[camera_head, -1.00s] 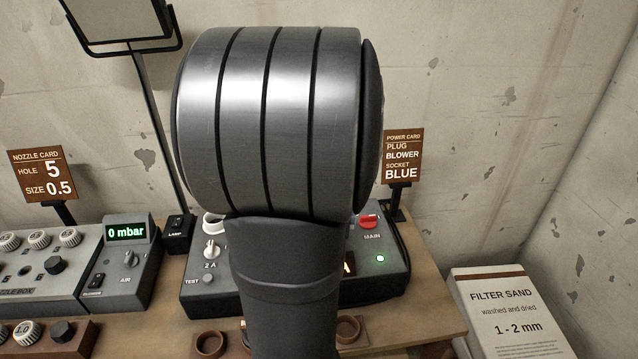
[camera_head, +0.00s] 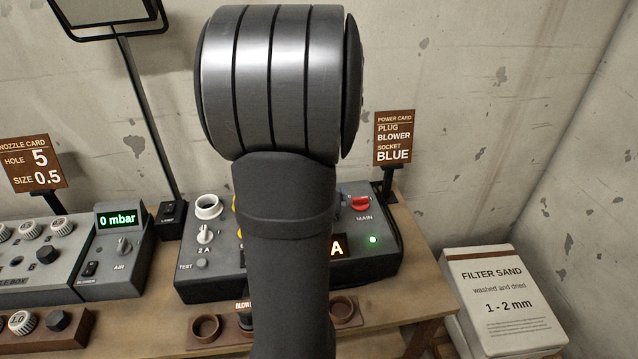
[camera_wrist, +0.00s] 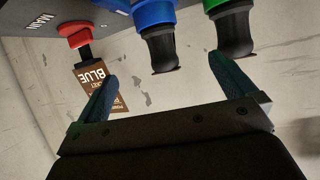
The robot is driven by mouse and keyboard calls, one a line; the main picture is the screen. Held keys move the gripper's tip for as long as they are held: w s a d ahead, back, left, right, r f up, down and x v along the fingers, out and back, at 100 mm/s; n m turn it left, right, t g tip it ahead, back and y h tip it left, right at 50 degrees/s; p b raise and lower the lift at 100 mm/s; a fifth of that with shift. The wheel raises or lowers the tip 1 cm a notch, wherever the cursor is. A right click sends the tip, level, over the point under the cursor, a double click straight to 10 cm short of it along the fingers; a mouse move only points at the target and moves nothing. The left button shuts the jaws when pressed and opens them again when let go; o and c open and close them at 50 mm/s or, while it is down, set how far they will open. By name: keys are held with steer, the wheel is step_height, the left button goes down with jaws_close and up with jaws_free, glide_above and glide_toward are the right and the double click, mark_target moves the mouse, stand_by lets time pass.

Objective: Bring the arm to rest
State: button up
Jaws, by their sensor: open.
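My gripper (camera_wrist: 162,68) shows in the wrist view with its two dark fingers spread apart and nothing between them. A blue fitting (camera_wrist: 152,14) and a green fitting (camera_wrist: 229,12), each with a black end, stand beyond the fingers. I cannot tell how close the tips are to them. In the head view my own arm covers the middle of the power box (camera_head: 205,289), and my gripper is hidden there.
The red MAIN switch (camera_head: 360,203) sits on the box beside a lit green lamp. The power card (camera_head: 393,137) stands behind it. Left are an air unit (camera_head: 117,260) reading 0 mbar and a lamp post (camera_head: 150,110). A filter sand bag (camera_head: 503,300) stands right.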

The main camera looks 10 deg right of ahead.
steer(key=v, duration=1)
stand_by(0.3)
stand_by(0.4)
steer(key=x, duration=0.8)
steer(key=shift+w, duration=0.3)
steer(key=shift+d+f, duration=0.1)
steer(key=shift+f, duration=0.1)
stand_by(0.4)
